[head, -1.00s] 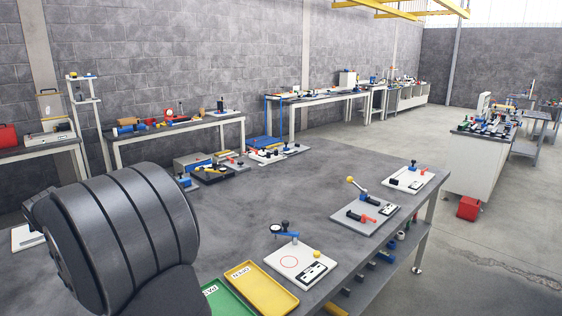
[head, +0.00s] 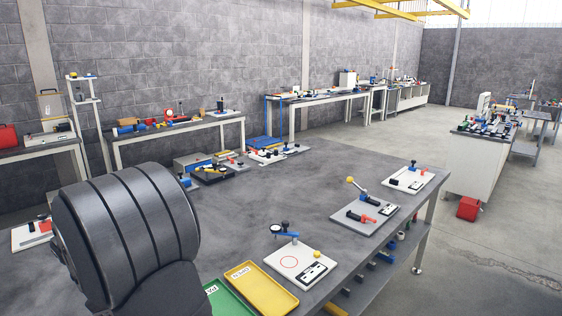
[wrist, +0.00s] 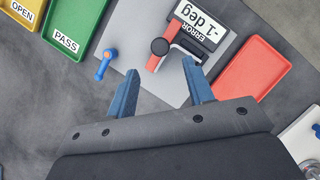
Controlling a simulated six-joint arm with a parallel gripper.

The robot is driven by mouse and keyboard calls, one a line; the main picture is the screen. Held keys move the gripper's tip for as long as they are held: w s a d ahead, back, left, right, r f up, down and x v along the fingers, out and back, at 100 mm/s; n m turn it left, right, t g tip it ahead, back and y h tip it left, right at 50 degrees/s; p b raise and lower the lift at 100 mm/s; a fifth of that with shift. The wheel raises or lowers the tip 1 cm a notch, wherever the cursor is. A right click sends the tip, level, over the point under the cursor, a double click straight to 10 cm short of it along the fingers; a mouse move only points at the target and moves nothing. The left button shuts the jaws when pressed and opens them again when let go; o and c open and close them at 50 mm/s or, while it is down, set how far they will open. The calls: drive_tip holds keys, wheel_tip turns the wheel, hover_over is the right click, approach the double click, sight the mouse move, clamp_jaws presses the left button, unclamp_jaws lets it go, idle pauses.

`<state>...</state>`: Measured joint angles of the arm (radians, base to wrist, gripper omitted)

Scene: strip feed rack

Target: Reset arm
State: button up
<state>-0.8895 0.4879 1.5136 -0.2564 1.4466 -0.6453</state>
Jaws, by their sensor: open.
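My gripper (wrist: 160,66) shows in the wrist view with its two blue fingers spread apart and nothing between them. Past the fingertips lies a grey board (wrist: 222,48) with a red and black lever with a round black knob (wrist: 160,46). A display (wrist: 200,24) on it reads "ERROR -1 deg". A small blue handle (wrist: 106,63) lies at the board's left side. Whether the fingertips touch the board cannot be told. The gripper is out of the head view, where a dark link of my arm fills the lower left.
A red tray (wrist: 285,65) lies right of the board. The green PASS tray (wrist: 83,12) and yellow OPEN tray (wrist: 34,6) lie upper left. In the head view, several fixtures stand along the table's right and back edges; the middle table (head: 270,200) is bare.

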drive_tip(key=x, duration=0.7)
drive_tip(key=shift+d, duration=0.15)
drive_tip(key=shift+w+d+f+m, duration=0.15)
drive_tip(key=shift+w+f+m, duration=0.05)
drive_tip(key=shift+m, duration=0.3)
drive_tip(key=m+g, duration=0.1)
drive_tip(key=d+m, duration=0.1)
drive_tip(key=m, duration=0.1)
drive_tip(key=shift+w+g, duration=0.35)
drive_tip(key=shift+g, duration=0.05)
drive_tip(key=n, duration=0.1)
drive_tip(key=s+a+n+t, duration=0.1)
drive_tip(key=n, duration=0.1)
drive_tip(key=shift+a+n+t, duration=0.15)
drive_tip(key=shift+n+t, duration=0.15)
drive_tip(key=v, duration=1.8)
drive_tip(key=x, duration=1.7)
drive_tip(key=shift+f, duration=0.2)
drive_tip(key=v, duration=1.1)
drive_tip(key=shift+a+r, duration=0.15)
drive_tip(key=shift+r, duration=0.25)
drive_tip(key=shift+s, duration=0.1)
